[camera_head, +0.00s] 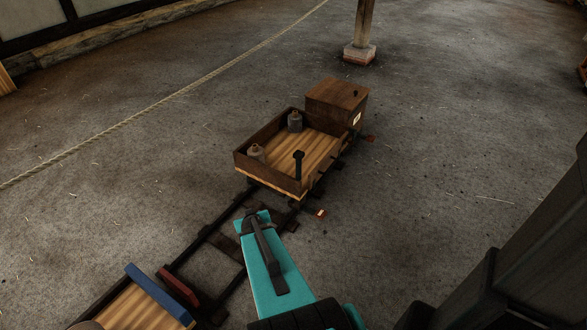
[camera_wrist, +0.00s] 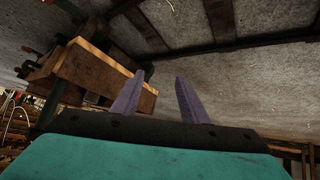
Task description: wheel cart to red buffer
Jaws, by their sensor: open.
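The wooden cart (camera_head: 300,176) stands on the rails near the middle of the head view. It has low dark sides, a striped plank floor and an upright black post (camera_head: 298,163). A red block (camera_head: 178,286), apparently the red buffer, sits across the near end of the track at lower left, well apart from the cart. My gripper (camera_wrist: 160,76) is open and empty in the wrist view, its two purple fingers spread. A wooden body (camera_wrist: 105,70), probably the cart, shows behind the left finger; contact cannot be told. My arm's teal link hides part of the track in the head view.
A blue bar (camera_head: 155,291) edges a wooden platform beside the red block. A rope crosses the floor at left; a post (camera_head: 362,30) stands behind.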

